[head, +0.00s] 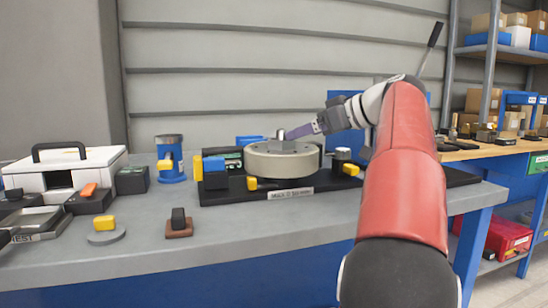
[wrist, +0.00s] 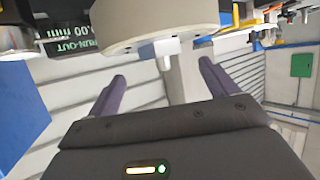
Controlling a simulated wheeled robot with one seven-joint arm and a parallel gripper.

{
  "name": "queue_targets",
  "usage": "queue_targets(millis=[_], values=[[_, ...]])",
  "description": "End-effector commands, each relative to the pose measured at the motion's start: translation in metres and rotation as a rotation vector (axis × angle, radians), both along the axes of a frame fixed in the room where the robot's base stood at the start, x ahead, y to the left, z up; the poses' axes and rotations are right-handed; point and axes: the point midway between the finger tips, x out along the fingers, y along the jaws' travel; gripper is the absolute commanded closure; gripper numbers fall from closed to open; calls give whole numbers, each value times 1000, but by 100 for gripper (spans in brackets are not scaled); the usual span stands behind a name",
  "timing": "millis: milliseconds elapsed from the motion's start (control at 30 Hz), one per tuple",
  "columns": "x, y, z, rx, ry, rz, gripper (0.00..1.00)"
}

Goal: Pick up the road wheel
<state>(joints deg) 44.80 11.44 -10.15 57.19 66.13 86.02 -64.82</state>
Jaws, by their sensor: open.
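A thick, pale round disc (head: 283,162), which looks like the road wheel, lies flat on a black run-out fixture (head: 335,185) on the bench. A short grey post (head: 281,136) stands up at its centre. My gripper (head: 291,133) reaches in from the right, its purple fingers just above the disc and close to the post. In the wrist view my gripper (wrist: 163,73) is open, with the fingers apart and a pale post-like part (wrist: 182,82) showing between them. The disc's pale rim (wrist: 150,30) is at the top there. I cannot tell whether the fingers touch anything.
A blue block (head: 215,172), a dark display (head: 228,158) and yellow clamps crowd the fixture. To the left stand a blue cylinder (head: 171,155), a white case (head: 62,172) and a grey disc with a yellow knob (head: 105,236).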

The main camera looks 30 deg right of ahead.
Motion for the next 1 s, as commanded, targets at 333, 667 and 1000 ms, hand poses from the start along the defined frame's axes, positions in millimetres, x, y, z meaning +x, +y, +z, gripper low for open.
queue_targets(millis=[333,667,1000], values=[[42,19,-17,3,2,4,14],[53,23,-22,1,0,0,14],[53,23,-22,1,0,0,52]])
